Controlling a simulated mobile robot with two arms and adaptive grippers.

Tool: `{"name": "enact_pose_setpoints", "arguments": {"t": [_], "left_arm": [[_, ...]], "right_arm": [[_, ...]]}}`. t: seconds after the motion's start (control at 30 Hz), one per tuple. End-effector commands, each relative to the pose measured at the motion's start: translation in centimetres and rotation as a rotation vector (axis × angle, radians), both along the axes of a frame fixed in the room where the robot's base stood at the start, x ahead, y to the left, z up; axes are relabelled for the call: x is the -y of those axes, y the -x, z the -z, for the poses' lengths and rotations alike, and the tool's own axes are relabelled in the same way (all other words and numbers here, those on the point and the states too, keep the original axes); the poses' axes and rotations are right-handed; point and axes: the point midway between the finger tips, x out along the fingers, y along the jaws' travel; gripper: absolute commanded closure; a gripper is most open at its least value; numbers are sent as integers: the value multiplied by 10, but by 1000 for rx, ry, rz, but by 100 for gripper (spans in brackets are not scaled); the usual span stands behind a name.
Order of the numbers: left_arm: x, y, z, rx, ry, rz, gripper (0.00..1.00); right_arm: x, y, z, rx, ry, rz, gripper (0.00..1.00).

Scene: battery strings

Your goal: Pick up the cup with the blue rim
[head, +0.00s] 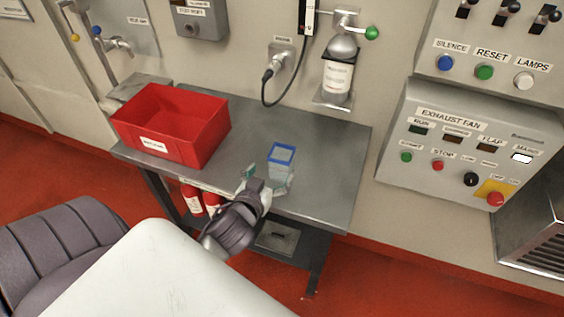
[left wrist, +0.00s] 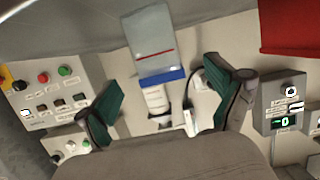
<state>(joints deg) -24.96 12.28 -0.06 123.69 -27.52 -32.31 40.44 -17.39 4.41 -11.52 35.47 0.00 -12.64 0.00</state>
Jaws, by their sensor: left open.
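The cup with the blue rim (head: 281,161) stands upright on the grey table, near its front right. It is square and clear, with a bluish tint. My left gripper (head: 268,178) is open at the near side of the cup, its teal fingertips spread to either side. The left wrist view shows the cup (left wrist: 155,48) upside down, its blue rim and a red line clear. There it lies ahead of the open left gripper (left wrist: 165,75), in the gap between the fingers. I see no grip on it. My right gripper is not in view.
A red bin (head: 205,140) stands on the left of the grey table (head: 335,150). A dispenser bottle (head: 338,78) hangs on the wall behind. Red bottles (head: 191,198) are below the table's left front. Control panels are at the right. The tabletop right of the cup is clear.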

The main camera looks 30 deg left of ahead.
Motion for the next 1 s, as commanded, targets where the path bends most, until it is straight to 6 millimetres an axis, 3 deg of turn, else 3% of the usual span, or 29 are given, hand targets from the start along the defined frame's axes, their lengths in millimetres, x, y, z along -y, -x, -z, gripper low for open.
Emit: {"name": "enact_pose_setpoints", "arguments": {"t": [0.6,0.9,1.0], "left_arm": [[-13,-67,23,-1,-1,2,7],[-15,-73,27,-1,0,2,7],[-15,-73,27,-1,0,2,20]], "right_arm": [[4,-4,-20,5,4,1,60],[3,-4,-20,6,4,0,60],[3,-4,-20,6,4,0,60]]}}
